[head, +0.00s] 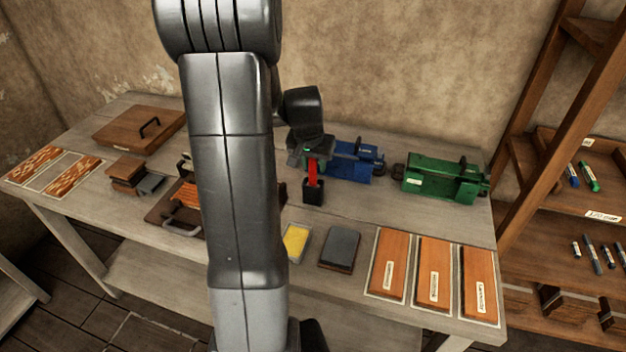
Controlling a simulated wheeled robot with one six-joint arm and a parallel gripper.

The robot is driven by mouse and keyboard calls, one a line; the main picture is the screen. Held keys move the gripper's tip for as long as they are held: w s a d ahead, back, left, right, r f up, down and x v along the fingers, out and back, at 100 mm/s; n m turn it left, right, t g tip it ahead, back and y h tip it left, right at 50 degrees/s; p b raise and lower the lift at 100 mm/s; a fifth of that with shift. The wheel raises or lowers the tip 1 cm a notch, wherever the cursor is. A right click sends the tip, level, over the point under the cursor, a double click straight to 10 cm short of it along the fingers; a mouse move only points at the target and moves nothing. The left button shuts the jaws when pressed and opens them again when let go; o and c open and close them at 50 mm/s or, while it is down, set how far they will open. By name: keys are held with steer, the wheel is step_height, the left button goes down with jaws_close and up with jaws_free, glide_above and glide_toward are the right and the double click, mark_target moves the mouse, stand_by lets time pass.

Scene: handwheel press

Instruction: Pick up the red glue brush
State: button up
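The red glue brush (313,172) stands upright in a small black square holder (313,193) near the middle of the table. Its red part shows above the holder's rim; its top is hidden by my gripper. My gripper (311,154) is right at the top of the brush, coming from above and behind my arm. The fingers are small and dark here, and I cannot tell whether they are closed on the brush or only around it.
Blue (352,163) and green (441,179) devices stand behind and right of the holder. A yellow pad (295,241), a dark block (339,248) and labelled orange-brown boards (434,275) lie in front. My arm hides part of the press (165,207). Shelves (580,200) stand at right.

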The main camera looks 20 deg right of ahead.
jaws_close()
steer(key=shift+r, duration=0.1)
step_height(320, 180, up, 10)
steer(key=shift+f+b, duration=0.1)
steer(key=shift+b, duration=0.3)
stand_by(0.3)
